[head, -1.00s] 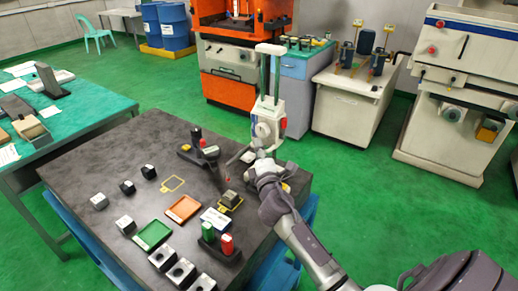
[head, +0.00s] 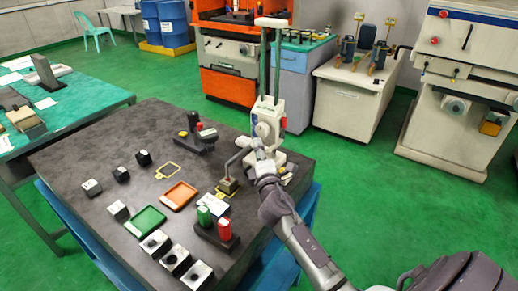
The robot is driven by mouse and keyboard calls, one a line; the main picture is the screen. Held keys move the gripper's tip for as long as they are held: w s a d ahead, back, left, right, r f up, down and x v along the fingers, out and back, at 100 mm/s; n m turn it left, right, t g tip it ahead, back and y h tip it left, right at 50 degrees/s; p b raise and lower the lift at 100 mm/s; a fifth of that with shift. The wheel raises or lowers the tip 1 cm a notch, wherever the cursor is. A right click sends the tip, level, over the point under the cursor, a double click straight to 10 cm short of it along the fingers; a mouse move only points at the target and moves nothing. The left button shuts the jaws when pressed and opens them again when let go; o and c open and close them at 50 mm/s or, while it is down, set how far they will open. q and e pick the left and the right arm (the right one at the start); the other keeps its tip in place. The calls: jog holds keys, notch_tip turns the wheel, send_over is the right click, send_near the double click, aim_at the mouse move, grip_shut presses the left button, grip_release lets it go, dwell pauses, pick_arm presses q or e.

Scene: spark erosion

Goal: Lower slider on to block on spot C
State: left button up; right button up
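A white height gauge with two tall columns (head: 276,62) stands at the table's right edge. Its body (head: 268,122) has a round knob on the front. A thin grey bent arm (head: 240,157) reaches left from the gauge to over a small brown-grey block (head: 228,186) on a yellow-outlined spot. The arm's tip appears at or just above the block's top; contact cannot be told. My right gripper (head: 261,152) is at the front of the gauge, by the knob; its fingers are too small and overlapped to read. My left gripper is out of view.
An orange tray (head: 179,196), a green tray (head: 146,221), and a dark holder (head: 214,236) with green and red cylinders lie in front. Several metal blocks line the left and front.

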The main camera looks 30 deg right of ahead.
jog(key=v, duration=1.2)
dwell(0.4)
